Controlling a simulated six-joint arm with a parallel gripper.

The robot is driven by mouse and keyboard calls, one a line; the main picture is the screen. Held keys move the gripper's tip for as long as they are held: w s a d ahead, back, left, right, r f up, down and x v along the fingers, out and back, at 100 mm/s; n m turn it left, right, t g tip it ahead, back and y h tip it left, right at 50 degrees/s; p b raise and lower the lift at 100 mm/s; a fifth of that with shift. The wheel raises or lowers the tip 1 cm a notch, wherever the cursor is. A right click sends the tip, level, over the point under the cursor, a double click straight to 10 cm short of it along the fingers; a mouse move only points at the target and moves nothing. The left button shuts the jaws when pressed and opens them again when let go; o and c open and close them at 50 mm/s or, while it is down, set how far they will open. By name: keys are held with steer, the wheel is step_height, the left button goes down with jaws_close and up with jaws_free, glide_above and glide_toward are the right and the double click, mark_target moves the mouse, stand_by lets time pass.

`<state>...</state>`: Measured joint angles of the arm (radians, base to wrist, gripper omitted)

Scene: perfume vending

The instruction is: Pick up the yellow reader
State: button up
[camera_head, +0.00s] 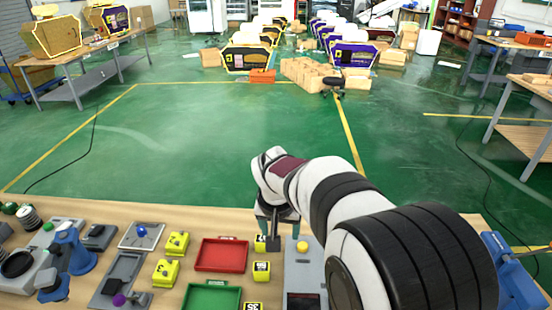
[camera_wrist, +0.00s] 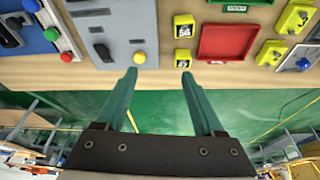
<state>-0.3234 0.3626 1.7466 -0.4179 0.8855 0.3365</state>
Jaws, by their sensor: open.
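Two yellow boxy devices that look like readers stand on the table left of the red tray: a farther one (camera_head: 177,243) and a nearer one (camera_head: 165,272). They also show at the right of the wrist view, one at the table edge (camera_wrist: 271,52) and one above it (camera_wrist: 295,17). I cannot tell which one is the yellow reader. My gripper (camera_wrist: 158,74) is open and empty, its fingers pointing at the table's far edge. In the head view it is right of both devices, partly hidden by my arm. It touches neither.
A red tray (camera_head: 221,255) and a green tray (camera_head: 210,296) lie between the devices and small yellow numbered blocks (camera_head: 262,271). A grey panel (camera_wrist: 108,30) with a yellow button (camera_wrist: 139,57) is near my gripper. Blue equipment (camera_head: 75,250) crowds the left.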

steer(key=n, duration=0.1)
glide_toward(263, 239)
steer(key=shift+t, duration=0.5)
steer(key=x, duration=1)
steer(key=shift+s+f, duration=0.2)
steer(key=shift+s, duration=0.15)
jaws_close()
